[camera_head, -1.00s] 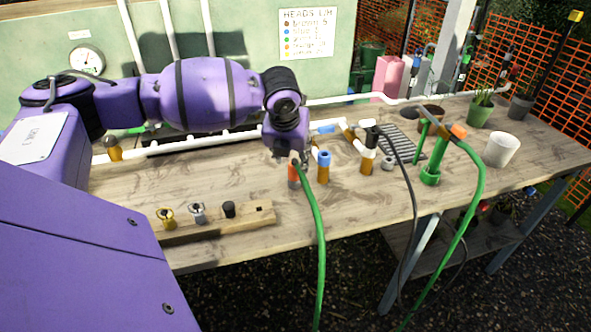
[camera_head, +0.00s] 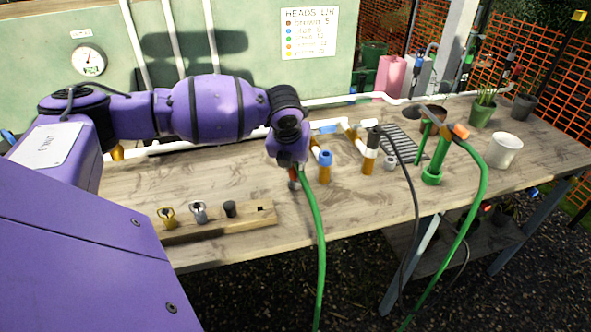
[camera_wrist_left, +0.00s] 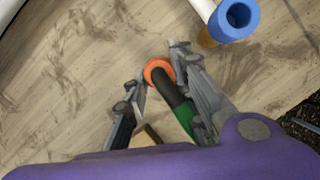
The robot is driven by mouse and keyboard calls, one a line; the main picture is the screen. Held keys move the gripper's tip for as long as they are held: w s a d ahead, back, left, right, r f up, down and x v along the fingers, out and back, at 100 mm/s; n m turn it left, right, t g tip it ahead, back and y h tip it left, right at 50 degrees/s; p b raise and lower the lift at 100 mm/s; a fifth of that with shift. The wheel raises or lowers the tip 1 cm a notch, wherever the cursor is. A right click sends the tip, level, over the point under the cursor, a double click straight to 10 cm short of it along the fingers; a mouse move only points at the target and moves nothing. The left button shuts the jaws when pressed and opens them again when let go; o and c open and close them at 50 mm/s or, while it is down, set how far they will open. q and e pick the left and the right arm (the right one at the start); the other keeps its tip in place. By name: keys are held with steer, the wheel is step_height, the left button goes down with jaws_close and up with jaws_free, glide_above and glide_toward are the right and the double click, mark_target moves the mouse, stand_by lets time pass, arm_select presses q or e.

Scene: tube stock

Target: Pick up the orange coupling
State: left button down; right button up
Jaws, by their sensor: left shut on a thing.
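The orange coupling (camera_wrist_left: 157,68) is on the end of a green hose (camera_head: 317,240), with a dark sleeve behind its orange ring in the left wrist view. My left gripper (camera_wrist_left: 162,63) is shut on the coupling, with one grey finger on each side of it. In the head view the coupling (camera_head: 293,184) shows low under the left gripper (camera_head: 292,172), close over the worktop; its upper part is hidden. I cannot tell whether it touches the wood. My right gripper is not in view.
A blue-topped orange post (camera_head: 325,167) stands just right of the left gripper. A wooden strip (camera_head: 245,218) with several small fittings lies at front left. A green stand (camera_head: 433,172), a second green hose (camera_head: 478,190) and a white cup (camera_head: 504,150) are to the right on the worktop (camera_head: 400,190).

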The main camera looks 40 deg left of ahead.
arm_select(q)
steer(key=shift+r, duration=0.1)
